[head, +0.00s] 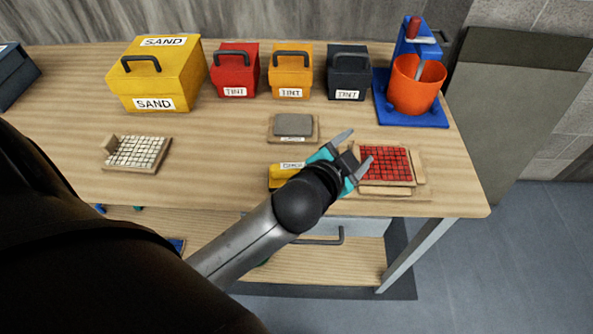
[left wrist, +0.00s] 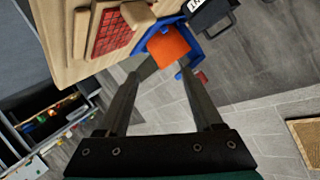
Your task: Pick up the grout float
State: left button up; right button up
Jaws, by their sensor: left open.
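A red-handled tool (head: 414,28) with a pale plate rests at the top of a blue stand (head: 436,118) at the back right; it looks like the grout float, but I cannot be sure. In the left wrist view, a small red piece (left wrist: 202,76) shows beside the blue stand (left wrist: 184,30). My left gripper (head: 353,151) is open and empty, above the table between a grey block and the red mosaic panel. It points up and right toward the stand, well apart from it. Its open fingers also show in the left wrist view (left wrist: 160,74). My right gripper is not in view.
An orange bucket (head: 414,88) stands in the blue stand. The red mosaic panel (head: 386,166) lies right of my gripper. A grey block on a wooden board (head: 274,130) and a yellow box (head: 282,176) lie left. Tint boxes (head: 291,72) line the back.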

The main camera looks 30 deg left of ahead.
pick_arm(q)
jog(key=w+d+r+m+t+h, duration=0.2)
jog(key=d+r+m+h, duration=0.35)
jog(key=r, duration=0.35)
jog(key=w+d+r+m+t+h, duration=0.1)
jog(key=d+r+m+t+h, duration=0.2)
jog(key=d+r+m+h, duration=0.35)
jog(key=s+d+r+m+g+h, duration=0.1)
jog(key=s+d+m+g+h, duration=0.25)
jog(key=m+g, duration=0.65)
jog(key=s+d+r+m+g+h, duration=0.1)
jog(key=s+d+m+g+h, duration=0.35)
jog(key=m, duration=0.75)
jog(key=m+g+y, duration=0.6)
jog(key=y, duration=1.6)
send_over(297, 165)
jog(key=shift+t, duration=0.25)
jog(key=f, duration=1.3)
jog(key=f+p, duration=0.1)
jog(key=f, duration=0.6)
jog(key=shift+d+f, duration=0.2)
jog(key=shift+d, duration=0.05)
jog(key=shift+s+a+f, duration=0.1)
jog(key=shift+a+f, duration=0.05)
jog(key=shift+f, duration=1.4)
jog(key=shift+a+f, duration=0.15)
jog(key=shift+f, duration=1.35)
